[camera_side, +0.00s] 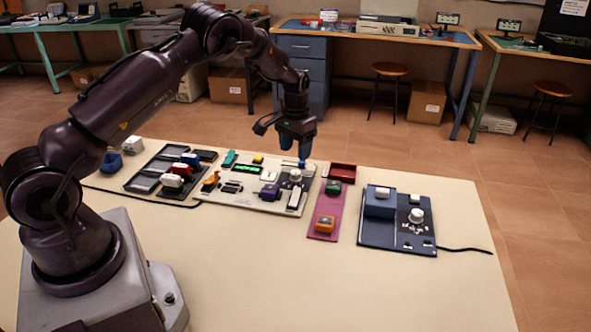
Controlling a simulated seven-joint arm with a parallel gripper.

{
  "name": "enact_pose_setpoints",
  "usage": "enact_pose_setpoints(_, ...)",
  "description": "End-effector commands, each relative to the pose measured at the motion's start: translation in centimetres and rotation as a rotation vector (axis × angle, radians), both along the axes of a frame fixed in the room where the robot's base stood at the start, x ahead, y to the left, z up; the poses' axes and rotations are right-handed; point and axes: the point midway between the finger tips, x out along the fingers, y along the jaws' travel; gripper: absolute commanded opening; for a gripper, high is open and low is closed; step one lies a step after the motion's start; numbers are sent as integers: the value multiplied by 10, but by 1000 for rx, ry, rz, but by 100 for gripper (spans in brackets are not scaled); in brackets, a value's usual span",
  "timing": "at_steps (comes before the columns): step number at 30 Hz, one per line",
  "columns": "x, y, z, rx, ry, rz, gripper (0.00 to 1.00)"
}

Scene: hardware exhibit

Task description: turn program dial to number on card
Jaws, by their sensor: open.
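My gripper (295,149) points down over the right end of a cream panel (245,199), its blue fingers apart with nothing visible between them. Just below them on that panel is a round pale knob (296,175). It is too small to tell whether the fingers touch it. A second white round dial (416,215) sits on a dark blue panel (375,236) at the right, well away from my gripper. Small white pieces (382,192) show on that panel's raised block, but no number on a card can be read. I cannot tell which knob is the program dial.
A magenta strip (323,228) with a green and an orange block lies between the panels, beside a dark red tray (342,173). A black sectioned tray (144,183) with small blocks is at the left. The table's front (330,285) is clear.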

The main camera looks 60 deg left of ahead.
Motion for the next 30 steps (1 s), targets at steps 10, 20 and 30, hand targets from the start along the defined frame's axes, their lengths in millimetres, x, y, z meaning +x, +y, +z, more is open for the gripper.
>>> enact_pose_setpoints(10,0,0,-60,0,0,0,55)
enact_pose_setpoints(20,0,0,-70,0,-1,0,55)
enact_pose_setpoints(30,0,0,-70,0,-1,0,5)
